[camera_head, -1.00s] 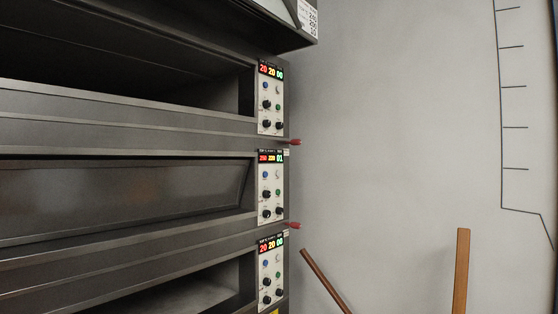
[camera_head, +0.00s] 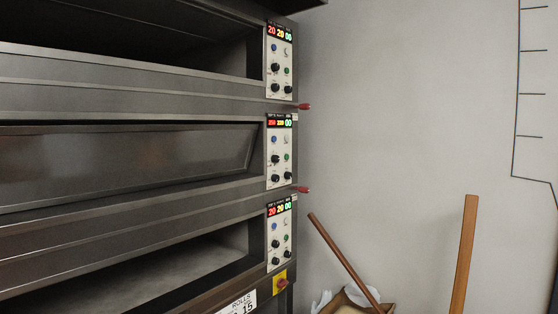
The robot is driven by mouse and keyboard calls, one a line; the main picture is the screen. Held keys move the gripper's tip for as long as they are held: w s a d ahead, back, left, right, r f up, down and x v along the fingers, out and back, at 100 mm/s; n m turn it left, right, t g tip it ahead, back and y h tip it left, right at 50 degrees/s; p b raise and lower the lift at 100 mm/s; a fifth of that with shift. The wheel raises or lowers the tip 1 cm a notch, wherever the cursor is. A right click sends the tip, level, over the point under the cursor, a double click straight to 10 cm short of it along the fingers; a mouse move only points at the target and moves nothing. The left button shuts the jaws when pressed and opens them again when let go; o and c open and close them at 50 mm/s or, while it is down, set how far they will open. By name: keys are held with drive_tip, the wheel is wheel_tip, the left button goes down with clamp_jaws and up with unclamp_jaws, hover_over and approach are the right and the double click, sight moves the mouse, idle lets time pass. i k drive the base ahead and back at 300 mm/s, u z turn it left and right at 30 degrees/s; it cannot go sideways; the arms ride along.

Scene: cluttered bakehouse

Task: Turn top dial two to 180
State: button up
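A dark multi-deck oven (camera_head: 140,100) fills the left side of the head view. Three white control panels stand in a column at its right edge. The top panel (camera_head: 281,80) has a lit display (camera_head: 280,34) that seems to read 20 20 00. Below it are small round buttons and black dials, with a pair of dials (camera_head: 275,88) at the bottom. The middle panel (camera_head: 280,168) and bottom panel (camera_head: 280,250) look alike. The middle display's first figures seem to be in the two hundreds. The dial marks are too small to read. My gripper is not in view.
Red handle ends (camera_head: 304,106) jut out beside the panels. Wooden poles (camera_head: 465,250) lean low at the right, one over a box (camera_head: 350,303). A yellow plate with a red knob (camera_head: 281,282) sits low.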

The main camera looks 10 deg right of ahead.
sight(274, 178)
drive_tip(key=u, duration=0.3)
drive_tip(key=i, duration=0.55)
drive_tip(key=u, duration=0.5)
drive_tip(key=i, duration=1.2)
drive_tip(key=z, duration=0.35)
